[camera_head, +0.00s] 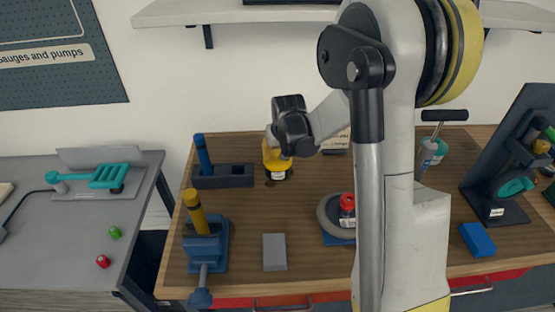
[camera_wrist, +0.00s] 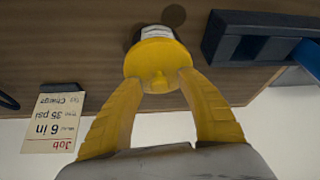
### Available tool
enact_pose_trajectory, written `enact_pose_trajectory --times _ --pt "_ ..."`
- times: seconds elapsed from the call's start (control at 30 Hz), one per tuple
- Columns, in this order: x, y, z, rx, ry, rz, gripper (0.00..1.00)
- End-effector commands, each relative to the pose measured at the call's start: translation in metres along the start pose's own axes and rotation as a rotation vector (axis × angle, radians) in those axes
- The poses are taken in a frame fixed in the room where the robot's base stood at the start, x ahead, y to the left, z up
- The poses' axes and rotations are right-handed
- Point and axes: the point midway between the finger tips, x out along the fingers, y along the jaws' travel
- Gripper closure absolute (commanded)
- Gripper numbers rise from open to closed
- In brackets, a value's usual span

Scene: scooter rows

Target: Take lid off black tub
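The black tub (camera_wrist: 143,31) shows in the wrist view with a white label and a wide yellow lid (camera_wrist: 156,56), which has a small knob. In the head view the tub (camera_head: 279,176) stands upright at the back of the wooden bench, with the lid seated on it. In the head view my gripper (camera_head: 272,152) is low over the tub, partly hidden by my wrist. Exact finger contact with the lid is unclear.
A dark blue holder (camera_head: 222,176) with a blue post stands just left of the tub. A job card (camera_wrist: 53,122) stands behind. A vise (camera_head: 205,247), a grey block (camera_head: 274,252) and a wheel (camera_head: 331,218) are nearer the front. A shelf (camera_head: 235,12) hangs above.

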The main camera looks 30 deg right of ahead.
Motion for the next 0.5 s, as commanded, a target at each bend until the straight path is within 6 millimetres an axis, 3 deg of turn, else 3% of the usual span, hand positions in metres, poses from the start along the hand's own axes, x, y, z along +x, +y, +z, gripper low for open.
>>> enact_pose_trajectory --times 0.03,0.13,0.5 --pt "-0.0002 0.0001 -0.0001 0.000 0.000 0.000 0.72" --pt "-0.0002 0.0001 -0.0001 0.000 0.000 0.000 1.00" --pt "-0.0011 0.0001 -0.0005 0.000 0.000 0.000 1.00"
